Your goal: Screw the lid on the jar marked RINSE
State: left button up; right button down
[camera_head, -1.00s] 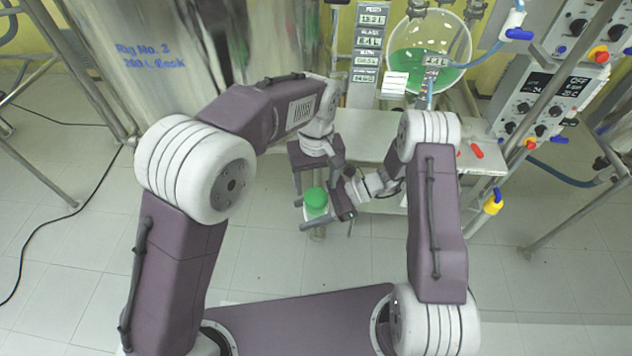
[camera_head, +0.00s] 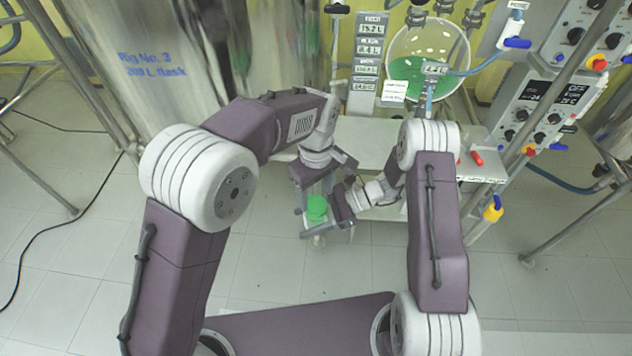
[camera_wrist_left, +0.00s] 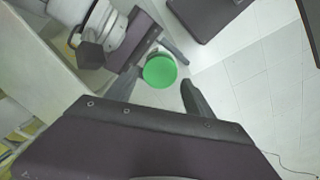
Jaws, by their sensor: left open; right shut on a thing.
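A green round lid (camera_head: 316,207) sits at the top of a small pale jar (camera_head: 317,223); the jar is mostly hidden and no marking on it is readable. My right gripper (camera_head: 321,234) is shut on the jar from the right. My left gripper (camera_head: 314,199) is open, pointing down from above, with its fingers near the lid's sides. In the left wrist view, the lid (camera_wrist_left: 160,71) shows as a green disc between the spread left fingertips, with gaps beside it. How tightly the lid sits on the jar cannot be told.
A grey-white bench (camera_head: 370,142) lies just behind the grippers. A glass vessel with green liquid (camera_head: 424,68) and a label stack (camera_head: 367,55) stand beyond it. A large steel tank (camera_head: 165,60) is at the back left. The floor below the jar is clear.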

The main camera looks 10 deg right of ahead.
aim_at(316, 204)
pick_arm(q)
jog(key=shift+f, duration=1.55)
jog(key=shift+c, duration=0.2)
jog(key=c, duration=1.2)
jog(key=m, duration=0.8)
jog(key=shift+m, duration=0.4)
jog(key=m, duration=0.6)
jog(key=o, duration=1.5)
